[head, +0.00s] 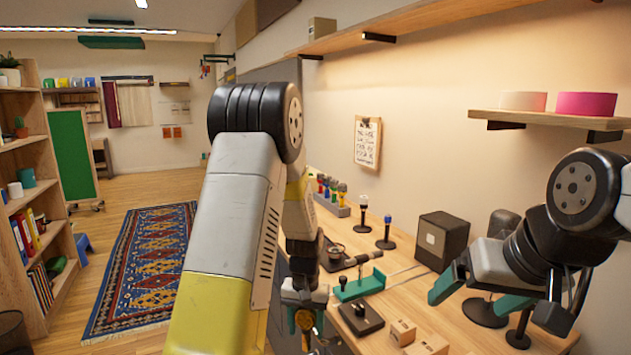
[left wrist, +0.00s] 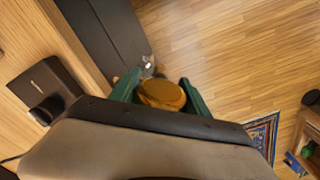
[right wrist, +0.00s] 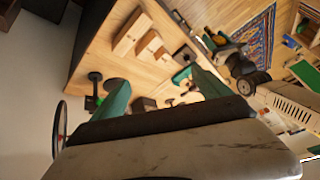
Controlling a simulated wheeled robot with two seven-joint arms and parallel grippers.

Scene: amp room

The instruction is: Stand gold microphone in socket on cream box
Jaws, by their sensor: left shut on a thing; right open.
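My left gripper (head: 305,316) is shut on the gold microphone (left wrist: 162,95), whose round golden top shows between the green fingers in the left wrist view. In the head view the microphone (head: 305,321) is small and partly hidden by the fingers, in front of the table's left edge. In the left wrist view, floor lies beyond it. My right gripper (head: 498,294) is open and empty over the right part of the table; its green fingers are wide apart in the right wrist view (right wrist: 160,92). I cannot make out a cream box with a socket for certain.
Small tan boxes (head: 403,331) and a dark block with a knob (head: 360,316) sit at the table's front. Behind are a green-based tool (head: 358,285), a dark speaker (head: 441,240), slim stands (head: 386,233) and a rack of coloured microphones (head: 333,196). A shelf (head: 550,118) hangs above.

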